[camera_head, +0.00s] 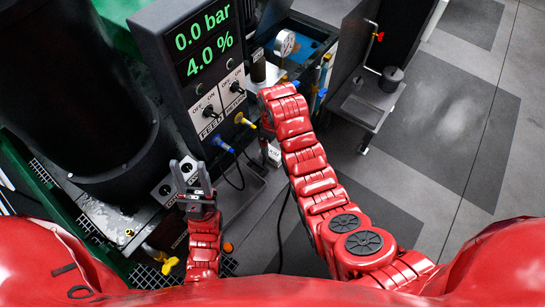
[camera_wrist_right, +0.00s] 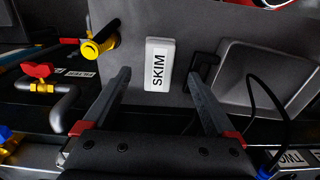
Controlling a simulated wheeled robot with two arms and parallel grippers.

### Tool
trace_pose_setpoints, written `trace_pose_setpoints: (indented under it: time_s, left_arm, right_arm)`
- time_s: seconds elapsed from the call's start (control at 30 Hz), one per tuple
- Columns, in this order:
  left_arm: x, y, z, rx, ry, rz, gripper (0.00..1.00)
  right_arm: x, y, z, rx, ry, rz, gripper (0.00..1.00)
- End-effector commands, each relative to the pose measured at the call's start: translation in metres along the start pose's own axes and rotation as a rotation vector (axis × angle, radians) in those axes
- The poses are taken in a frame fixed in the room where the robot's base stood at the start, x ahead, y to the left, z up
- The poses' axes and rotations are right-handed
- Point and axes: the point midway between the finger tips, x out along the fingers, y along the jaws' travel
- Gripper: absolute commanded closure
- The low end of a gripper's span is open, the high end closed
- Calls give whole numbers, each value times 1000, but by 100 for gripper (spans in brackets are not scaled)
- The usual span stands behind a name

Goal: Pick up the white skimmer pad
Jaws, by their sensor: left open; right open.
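The white skimmer pad (camera_wrist_right: 159,64) is a small upright white block labelled SKIM, against a grey panel in the right wrist view. My right gripper (camera_wrist_right: 160,76) is open, with one finger on either side of the pad in the picture; its fingers look empty. I cannot tell how far the tips are from the pad. My left gripper (camera_head: 192,172) is open and empty, near the base of the display box.
A display box (camera_head: 207,65) with knobs stands left of my right arm. A black cable (camera_wrist_right: 265,92) hangs at the right. Open floor (camera_head: 445,120) lies right.

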Motion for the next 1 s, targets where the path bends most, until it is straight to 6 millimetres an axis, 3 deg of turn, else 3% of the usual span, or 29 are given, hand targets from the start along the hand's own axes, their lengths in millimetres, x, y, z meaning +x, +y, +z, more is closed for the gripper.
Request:
trace_pose_setpoints:
  time_s: [0.43,0.8,1.0]
  left_arm:
    - [19,-1,-3,0,0,0,52]
    - [19,-1,-3,0,0,0,52]
    - [19,-1,-3,0,0,0,52]
  right_arm:
    - [45,1,3,-2,-1,-2,9]
    - [52,2,2,-1,3,1,9]
    - [52,2,2,-1,3,1,45]
